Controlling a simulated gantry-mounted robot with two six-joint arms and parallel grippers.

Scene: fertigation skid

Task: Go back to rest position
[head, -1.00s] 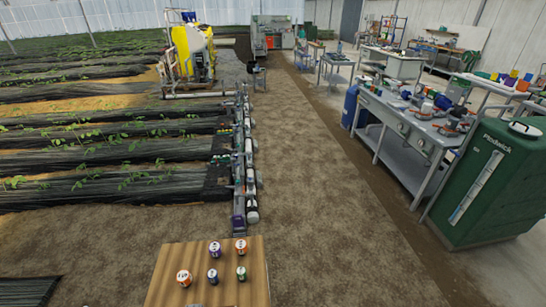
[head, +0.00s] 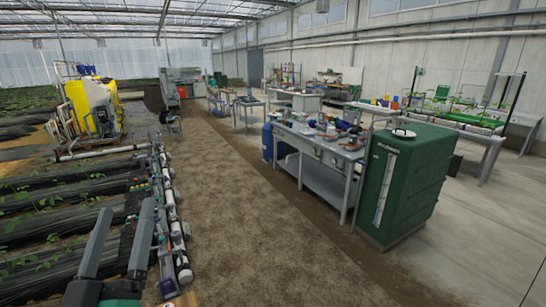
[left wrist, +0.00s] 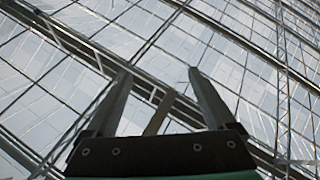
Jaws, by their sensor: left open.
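My left gripper (head: 126,207) is raised at the lower left of the head view, its two grey fingers pointing up and spread apart. It is open, with nothing between the fingers. In the left wrist view the same gripper (left wrist: 158,72) points at the glass roof and its beams, with only empty air between the fingers. My right gripper is not in view.
A pipe manifold (head: 168,205) runs along the planted beds behind my left gripper. A green tank (head: 405,185) and a grey workbench (head: 322,150) stand at the right. A yellow tank (head: 92,105) is at the back left. The dirt aisle (head: 240,200) is clear.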

